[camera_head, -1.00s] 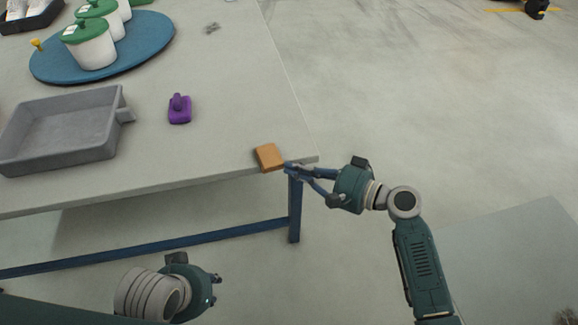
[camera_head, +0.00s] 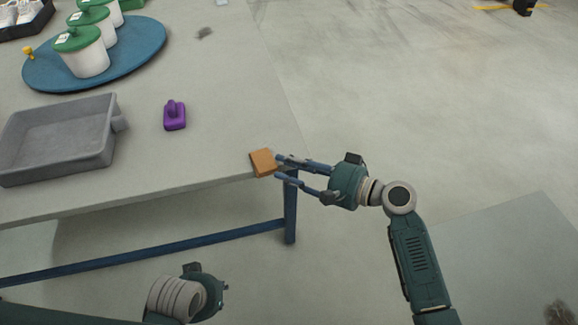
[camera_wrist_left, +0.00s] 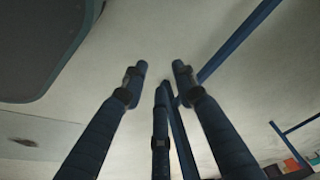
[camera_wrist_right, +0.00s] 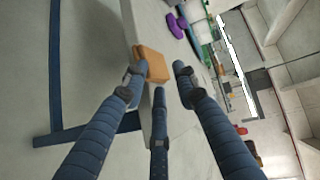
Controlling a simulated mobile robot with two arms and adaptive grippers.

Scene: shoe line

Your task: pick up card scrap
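A small orange-brown block, apparently the card scrap (camera_head: 263,162), lies at the table's near right corner. It also shows in the right wrist view (camera_wrist_right: 153,64), close to the tip of one finger. My right gripper (camera_head: 279,168) is open and empty, its fingertips just right of the scrap at the corner; one finger is very near or touching it, I cannot tell which. My left gripper (camera_wrist_left: 160,72) is open and empty, with floor and blue table legs beyond it. In the head view its fingers cannot be made out.
On the grey table (camera_head: 215,110) are a purple handled tool (camera_head: 174,116), a grey tray (camera_head: 108,150), and a blue round board (camera_head: 38,83) bearing white pots with green lids (camera_head: 82,55). Open floor lies right of the table.

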